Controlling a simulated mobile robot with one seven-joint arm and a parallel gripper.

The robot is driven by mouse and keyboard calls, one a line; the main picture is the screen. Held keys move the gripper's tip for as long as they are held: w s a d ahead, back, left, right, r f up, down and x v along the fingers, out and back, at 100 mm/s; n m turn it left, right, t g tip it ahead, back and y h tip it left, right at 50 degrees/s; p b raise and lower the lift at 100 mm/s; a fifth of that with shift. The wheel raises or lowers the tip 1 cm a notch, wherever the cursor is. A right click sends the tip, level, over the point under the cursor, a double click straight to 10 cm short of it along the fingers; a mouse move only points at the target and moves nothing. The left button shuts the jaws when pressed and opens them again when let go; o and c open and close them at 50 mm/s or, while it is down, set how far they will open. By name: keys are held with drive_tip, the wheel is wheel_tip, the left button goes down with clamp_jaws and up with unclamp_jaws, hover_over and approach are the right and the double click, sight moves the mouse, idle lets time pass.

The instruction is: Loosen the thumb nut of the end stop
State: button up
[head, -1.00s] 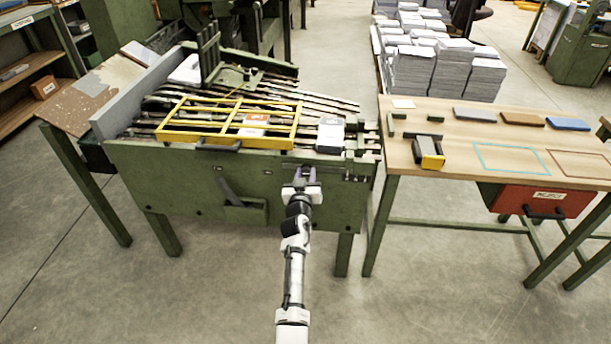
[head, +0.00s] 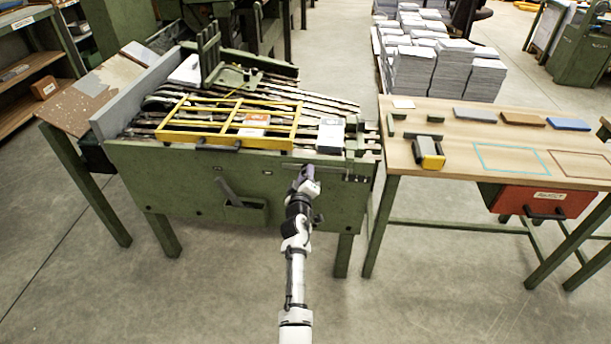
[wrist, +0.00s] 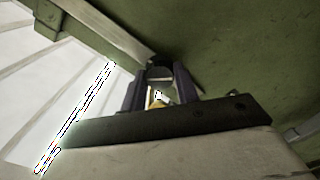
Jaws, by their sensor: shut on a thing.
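My gripper (head: 307,172) is at the front face of the green machine (head: 150,180), just below its top edge, near the right end. In the wrist view its two dark fingers (wrist: 160,88) are closed around a small dark rounded piece (wrist: 160,72), which looks like the thumb nut. A small brass-coloured bit (wrist: 157,98) shows between the fingers. In the head view the gripper hides the nut. I cannot clearly tell the end stop from the metal fittings around it.
A yellow frame (head: 231,119) lies over the machine's slats, with a white-topped block (head: 330,135) at its right. A wooden table (head: 460,135) with a yellow-and-black tool (head: 430,153) stands to the right. The floor in front is clear.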

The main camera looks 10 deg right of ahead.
drive_tip(key=n+p, duration=0.1)
drive_tip(key=n, duration=0.8)
drive_tip(key=shift+n, duration=0.3)
idle(0.3)
drive_tip(key=o, duration=1)
drive_tip(key=shift+c, duration=0.2)
drive_tip(key=shift+s, duration=0.1)
drive_tip(key=p+v, duration=0.1)
drive_tip(key=v, duration=1.2)
drive_tip(key=shift+s, duration=0.3)
drive_tip(key=shift+a, duration=0.15)
